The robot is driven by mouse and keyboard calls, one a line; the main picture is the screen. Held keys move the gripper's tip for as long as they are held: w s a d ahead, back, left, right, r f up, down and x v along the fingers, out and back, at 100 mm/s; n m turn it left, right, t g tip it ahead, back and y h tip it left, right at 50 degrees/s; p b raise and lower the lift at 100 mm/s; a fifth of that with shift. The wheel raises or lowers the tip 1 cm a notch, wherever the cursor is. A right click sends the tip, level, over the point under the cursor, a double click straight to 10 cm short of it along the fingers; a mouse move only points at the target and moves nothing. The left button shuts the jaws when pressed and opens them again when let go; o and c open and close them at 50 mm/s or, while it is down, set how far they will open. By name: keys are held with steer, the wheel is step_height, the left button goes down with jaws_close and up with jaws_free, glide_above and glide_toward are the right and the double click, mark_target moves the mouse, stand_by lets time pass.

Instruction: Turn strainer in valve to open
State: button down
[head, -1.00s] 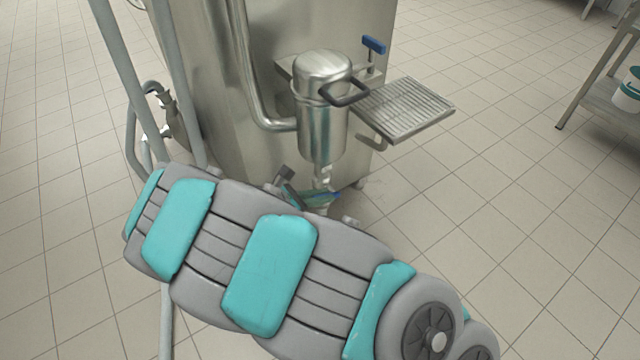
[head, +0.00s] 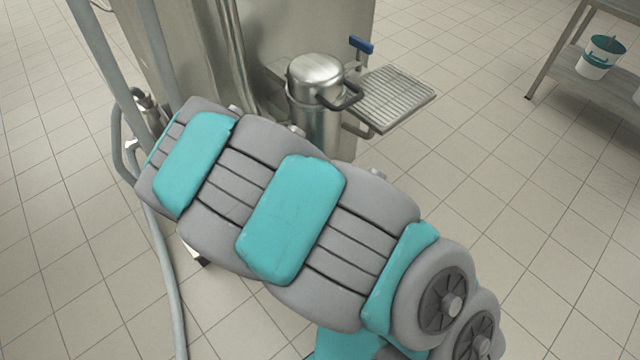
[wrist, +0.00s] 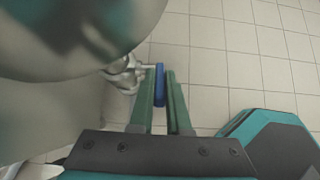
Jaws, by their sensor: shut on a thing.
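A blue valve handle (wrist: 160,88) stands between the two green fingers of my gripper (wrist: 161,72) in the wrist view. The gripper is shut on this handle. A thin stem joins the handle to a silver valve body (wrist: 124,74) on its left. The steel strainer vessel (head: 314,78), with a domed lid and a dark loop handle, stands by the large machine in the head view. My arm hides the vessel's lower part, the gripped valve and my gripper in that view.
Another blue-handled valve (head: 361,45) and a grated drip tray (head: 392,97) are right of the vessel. The steel machine (head: 170,55) stands behind. Grey pipes (head: 98,75) run at left. A shelf rack (head: 556,55) holds a white bucket (head: 600,58).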

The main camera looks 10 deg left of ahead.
steer(key=c, duration=0.9)
jaws_free()
steer(key=shift+v, duration=3.85)
